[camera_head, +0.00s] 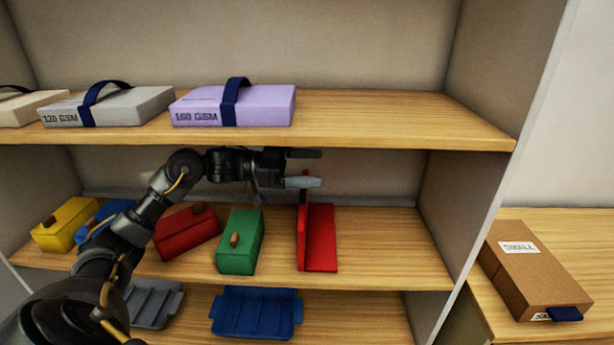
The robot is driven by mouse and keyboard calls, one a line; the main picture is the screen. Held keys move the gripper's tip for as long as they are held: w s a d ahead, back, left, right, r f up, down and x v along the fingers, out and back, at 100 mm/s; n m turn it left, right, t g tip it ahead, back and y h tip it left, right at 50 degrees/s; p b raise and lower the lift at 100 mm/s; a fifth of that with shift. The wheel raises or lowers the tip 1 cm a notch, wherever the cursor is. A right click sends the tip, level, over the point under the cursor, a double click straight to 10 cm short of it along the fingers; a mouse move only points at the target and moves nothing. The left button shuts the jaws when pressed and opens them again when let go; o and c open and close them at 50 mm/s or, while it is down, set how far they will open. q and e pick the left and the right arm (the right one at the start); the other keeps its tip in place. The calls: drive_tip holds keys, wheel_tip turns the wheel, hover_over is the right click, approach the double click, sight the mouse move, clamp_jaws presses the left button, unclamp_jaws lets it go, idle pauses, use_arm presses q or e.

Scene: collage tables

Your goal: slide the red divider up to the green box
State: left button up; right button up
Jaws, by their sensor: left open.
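The red divider (321,238) stands on the middle shelf, an upright panel with a flat base reaching to its right. The green box (237,247) with a brown knob stands to its left, with a gap of bare shelf between them. My left gripper (304,168) is open at the top of the divider's upright panel, under the upper shelf. One finger appears in front of the panel's top; I cannot tell whether it touches. My right gripper is not in view.
A red box (187,231), a blue box (103,219) and a yellow box (66,223) stand further left. The upper shelf (400,128) is close above the gripper and holds paper packs. The middle shelf is clear right of the divider. Trays lie below.

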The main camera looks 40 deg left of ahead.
use_arm(q)
drive_tip(key=s+d+r+b, duration=0.1)
drive_tip(key=s+d+r, duration=0.2)
drive_tip(key=s, duration=0.3)
drive_tip(key=shift+d, duration=0.3)
drive_tip(key=shift+w, duration=0.1)
